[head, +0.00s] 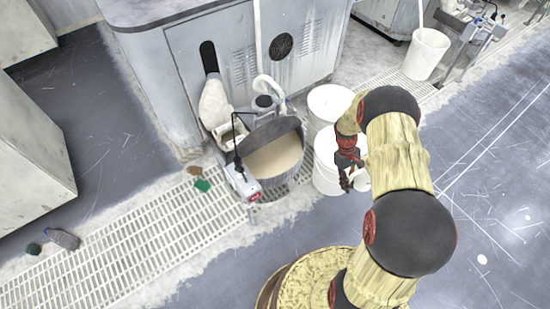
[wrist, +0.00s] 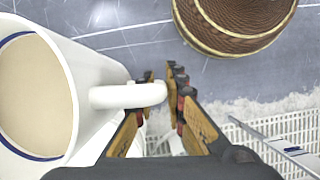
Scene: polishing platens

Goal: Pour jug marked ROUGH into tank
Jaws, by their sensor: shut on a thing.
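A white jug (wrist: 90,75) with a blue line at its rim fills the left of the wrist view. It holds a pale cream liquid. My gripper (wrist: 158,90) is shut on its handle (wrist: 130,95). No marking shows on the side I see. In the head view my gripper (head: 347,178) is right of the tank, and a small part of the jug (head: 362,181) shows beside the fingers; the arm hides the rest. The tank (head: 284,181) is a round grey vessel with beige liquid inside and a dark part-cover over its back edge. The jug is apart from the tank.
White buckets (head: 329,102) stand right of the tank, one close behind my gripper. A small device with a red front (head: 243,184) sits at the tank's left edge. A grey machine (head: 255,50) stands behind. Floor grating (head: 140,250) and open floor lie in front.

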